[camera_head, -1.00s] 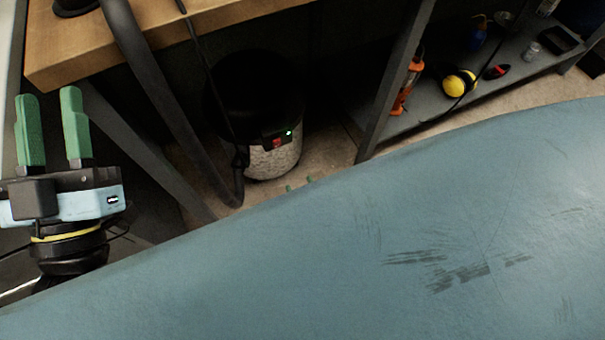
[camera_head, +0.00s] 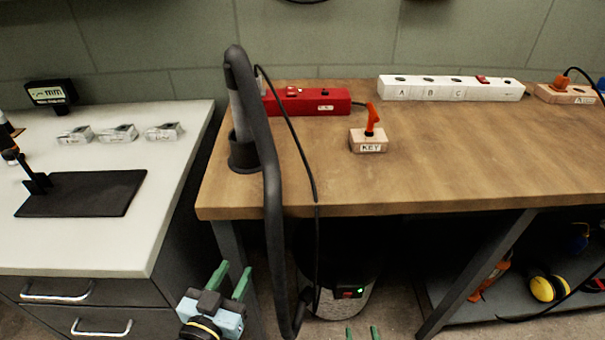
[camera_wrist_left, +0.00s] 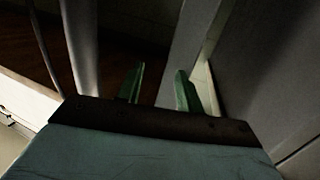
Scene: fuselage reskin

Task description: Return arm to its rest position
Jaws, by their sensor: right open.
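My left gripper (camera_head: 232,272) shows low in the head view, in front of the gap between the white-topped cabinet and the wooden bench. Its two green fingers are apart with nothing between them. They also show apart and empty in the left wrist view (camera_wrist_left: 160,82). Only the green fingertips of my right gripper (camera_head: 362,333) show at the bottom edge of the head view. They are apart, and the rest of that arm is out of view.
A black hose (camera_head: 270,170) hangs in front of the wooden bench (camera_head: 450,185), close to my left gripper. A vacuum drum (camera_head: 345,300) stands under the bench. The drawer cabinet (camera_head: 130,240) is at left. A key block (camera_head: 368,145) and power strips sit on the bench.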

